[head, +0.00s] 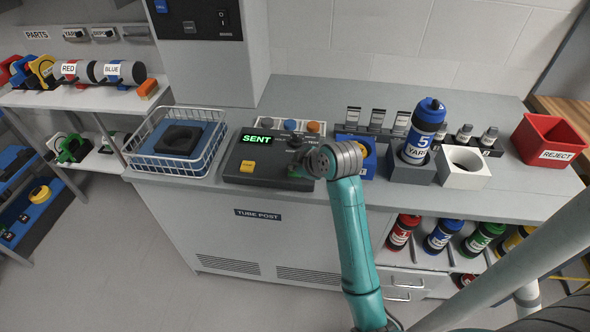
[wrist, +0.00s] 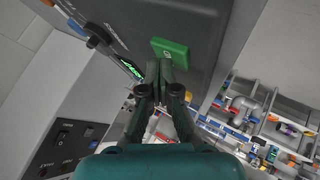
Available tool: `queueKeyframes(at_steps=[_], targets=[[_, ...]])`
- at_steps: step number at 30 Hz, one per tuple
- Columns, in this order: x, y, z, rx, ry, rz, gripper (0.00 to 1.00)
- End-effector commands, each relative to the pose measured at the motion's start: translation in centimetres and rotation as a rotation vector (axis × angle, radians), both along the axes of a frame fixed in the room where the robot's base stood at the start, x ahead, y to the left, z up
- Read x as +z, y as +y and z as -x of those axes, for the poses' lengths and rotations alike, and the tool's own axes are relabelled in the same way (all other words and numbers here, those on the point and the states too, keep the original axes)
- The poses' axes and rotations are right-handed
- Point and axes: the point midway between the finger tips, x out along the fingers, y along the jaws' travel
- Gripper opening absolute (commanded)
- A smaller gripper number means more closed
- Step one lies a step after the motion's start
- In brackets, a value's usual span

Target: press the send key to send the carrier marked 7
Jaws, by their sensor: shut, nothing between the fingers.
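The dark console (head: 250,179) on the counter has a lit display (head: 257,138) reading SENT and a yellow key (head: 247,166). A green key (wrist: 170,50) shows large in the wrist view; in the head view only a sliver of it shows beside my arm. My gripper (wrist: 160,66) is shut and empty, its fingertips at the lower edge of the green key. I cannot tell whether they touch it. In the head view my wrist hides the fingertips. I see no carrier marked 7. A blue carrier marked 5 (head: 424,130) stands upright in a grey block.
A wire basket (head: 148,171) stands left of the console. A white holder (head: 466,180) with a round hole and a red REJECT bin (head: 549,142) are to the right. Several carriers lie on the shelf below the counter. Small coloured knobs stand behind the console.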

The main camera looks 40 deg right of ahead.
Motion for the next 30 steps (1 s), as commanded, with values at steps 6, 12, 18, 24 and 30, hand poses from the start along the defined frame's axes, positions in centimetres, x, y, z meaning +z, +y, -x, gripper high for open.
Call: queueKeyframes(at_steps=[6, 12, 18, 24, 30], targets=[[0.9, 0.0, 0.0, -0.001, -0.002, 0.001, 0.00], [1.6, 0.0, 0.0, -0.001, -0.001, 0.001, 0.00], [1.6, 0.0, 0.0, 0.000, 0.000, 0.000, 0.00], [2.2, 0.0, 0.0, -0.001, -0.002, 0.001, 0.00], [3.9, 0.0, 0.0, -0.001, -0.002, 0.001, 0.00]])
